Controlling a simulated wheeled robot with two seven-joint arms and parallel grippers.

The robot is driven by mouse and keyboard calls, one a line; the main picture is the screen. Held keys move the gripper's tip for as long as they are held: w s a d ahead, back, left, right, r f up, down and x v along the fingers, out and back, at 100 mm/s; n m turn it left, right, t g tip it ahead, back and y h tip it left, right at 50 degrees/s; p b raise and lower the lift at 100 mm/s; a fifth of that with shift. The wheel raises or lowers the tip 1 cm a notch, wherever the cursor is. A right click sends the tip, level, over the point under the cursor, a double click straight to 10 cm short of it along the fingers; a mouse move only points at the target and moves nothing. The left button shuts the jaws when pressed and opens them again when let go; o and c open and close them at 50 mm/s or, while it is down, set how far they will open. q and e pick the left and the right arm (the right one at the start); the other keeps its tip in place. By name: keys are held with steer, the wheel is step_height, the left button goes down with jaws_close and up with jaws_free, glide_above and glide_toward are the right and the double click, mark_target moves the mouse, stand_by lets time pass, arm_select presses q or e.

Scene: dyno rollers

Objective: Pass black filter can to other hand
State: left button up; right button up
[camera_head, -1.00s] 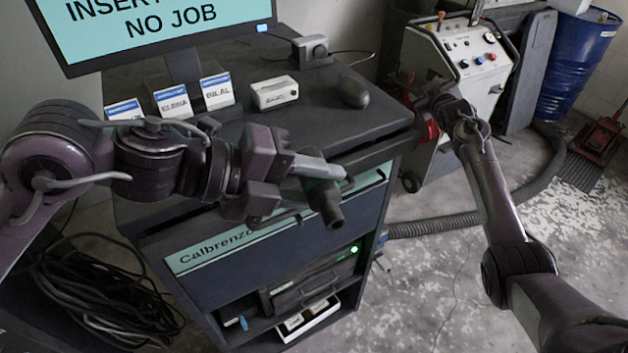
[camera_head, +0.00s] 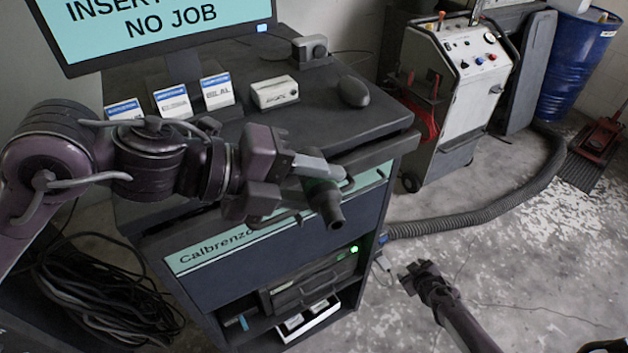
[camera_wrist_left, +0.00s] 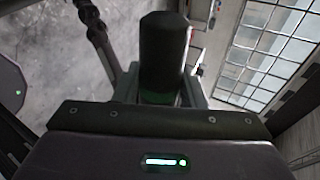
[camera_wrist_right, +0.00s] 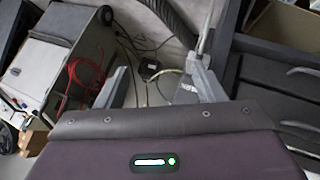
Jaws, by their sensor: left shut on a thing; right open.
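The black filter can (camera_head: 326,203) is a dark cylinder with a narrower spout-like end pointing down and to the right. My left gripper (camera_head: 325,175) is shut on it and holds it in the air in front of the cabinet's front edge. In the left wrist view the can (camera_wrist_left: 163,50) stands up between the two fingers, with a green band low on it. My right gripper (camera_head: 418,275) is lower and to the right of the can, over the floor, apart from it. In the right wrist view its fingers (camera_wrist_right: 165,85) are spread with nothing between them.
The dark cabinet (camera_head: 250,262) with a monitor (camera_head: 160,25) stands behind my left arm. A white machine (camera_head: 455,85) and a grey hose (camera_head: 480,212) are at the right. Open floor lies right of the cabinet.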

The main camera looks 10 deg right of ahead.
steer(key=s+a+f+g, duration=0.2)
steer(key=s+a+f, duration=0.3)
steer(key=s, duration=0.8)
steer(key=s+a+f+m+g+y, duration=0.1)
steer(key=s+a+f+g, duration=0.2)
steer(key=s, duration=1)
steer(key=s+a+f+m+g+y, duration=0.1)
steer(key=s+a+f+g, duration=0.1)
steer(key=s+a+f, duration=0.6)
steer(key=s+a, duration=0.1)
steer(key=s, duration=0.5)
steer(key=shift+a+f, duration=0.3)
steer(key=shift+a, duration=0.05)
